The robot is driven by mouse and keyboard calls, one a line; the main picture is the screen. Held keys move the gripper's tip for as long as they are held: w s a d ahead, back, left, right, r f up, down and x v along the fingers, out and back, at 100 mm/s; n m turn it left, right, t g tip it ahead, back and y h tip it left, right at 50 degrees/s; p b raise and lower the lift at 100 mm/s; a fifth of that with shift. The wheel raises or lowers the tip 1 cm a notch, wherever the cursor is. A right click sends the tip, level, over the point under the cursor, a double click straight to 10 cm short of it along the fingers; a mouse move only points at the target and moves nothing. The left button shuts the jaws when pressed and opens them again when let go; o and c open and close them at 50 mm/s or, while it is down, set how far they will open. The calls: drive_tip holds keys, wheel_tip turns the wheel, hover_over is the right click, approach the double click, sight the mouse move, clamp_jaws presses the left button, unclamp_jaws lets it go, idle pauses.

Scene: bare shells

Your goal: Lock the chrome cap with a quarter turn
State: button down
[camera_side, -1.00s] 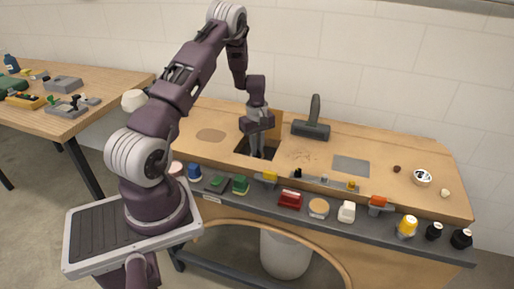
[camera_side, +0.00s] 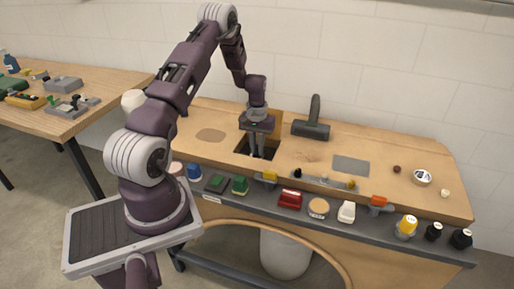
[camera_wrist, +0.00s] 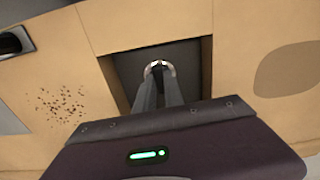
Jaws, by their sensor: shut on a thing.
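My gripper (camera_side: 257,152) points down into a square dark recess (camera_side: 243,149) in the wooden bench. In the wrist view my gripper (camera_wrist: 159,78) is shut on a small shiny ring-shaped piece, the chrome cap (camera_wrist: 149,70), inside the recess (camera_wrist: 190,55). The fingers cover much of the cap, and what lies under it is hidden. In the side view the cap is too small and covered to make out.
A grey plate (camera_side: 351,165) lies further right. A rail (camera_side: 330,212) along the front edge carries several small coloured items. Dark specks (camera_wrist: 56,105) lie on the bench beside the recess.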

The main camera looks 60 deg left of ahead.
drive_tip(key=shift+m, duration=0.4)
drive_tip(key=c, duration=1.4)
unclamp_jaws()
drive_tip(key=shift+c, duration=0.2)
wheel_tip(320, 180, up, 7)
drive_tip(key=shift+r, duration=0.1)
